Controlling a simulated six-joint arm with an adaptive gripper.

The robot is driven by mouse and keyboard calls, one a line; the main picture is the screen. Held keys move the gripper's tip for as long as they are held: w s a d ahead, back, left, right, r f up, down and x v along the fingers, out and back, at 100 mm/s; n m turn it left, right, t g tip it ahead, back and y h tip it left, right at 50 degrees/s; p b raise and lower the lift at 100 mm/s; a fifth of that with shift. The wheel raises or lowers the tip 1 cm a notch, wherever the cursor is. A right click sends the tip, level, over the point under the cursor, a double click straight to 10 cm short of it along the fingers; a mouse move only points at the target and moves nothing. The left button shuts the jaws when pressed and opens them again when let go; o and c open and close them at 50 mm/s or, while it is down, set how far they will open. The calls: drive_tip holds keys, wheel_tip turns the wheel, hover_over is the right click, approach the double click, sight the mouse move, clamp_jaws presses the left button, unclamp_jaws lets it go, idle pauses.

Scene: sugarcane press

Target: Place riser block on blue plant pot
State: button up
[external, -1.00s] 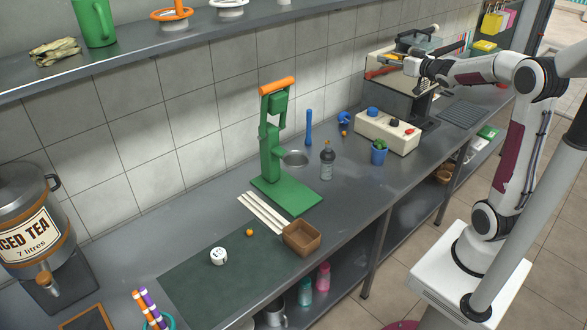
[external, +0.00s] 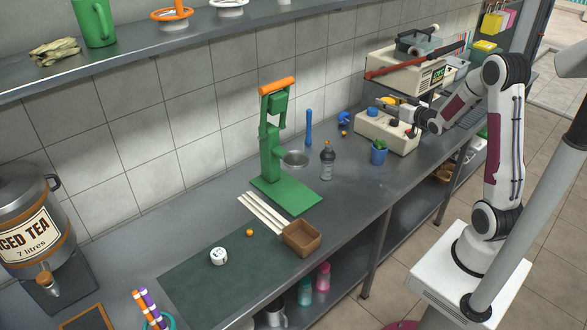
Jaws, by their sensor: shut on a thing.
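The blue plant pot (external: 378,155) stands upright on the counter with a green plant in it, in front of the cream control box. My gripper (external: 383,103) is above the control box, behind and higher than the pot, and apart from it. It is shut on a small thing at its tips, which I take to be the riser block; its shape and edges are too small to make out. I see no other clear riser block on the counter.
The cream box (external: 372,130) with blue and red knobs lies under my gripper. A cream appliance with a long red bar (external: 400,67) is behind. Counter around the pot is clear.

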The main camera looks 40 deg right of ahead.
hover_over(380, 146)
wheel_tip(380, 146, down, 8)
drive_tip(key=shift+f, duration=0.25)
drive_tip(key=shift+w+d+f, duration=0.1)
drive_tip(key=shift+f, duration=0.05)
idle(0.3)
drive_tip(key=shift+f, duration=2.8)
drive_tip(key=shift+f, duration=0.1)
drive_tip(key=shift+f, duration=1.95)
drive_tip(key=shift+f, duration=0.2)
drive_tip(key=o, duration=1.1)
drive_tip(key=shift+r, duration=0.2)
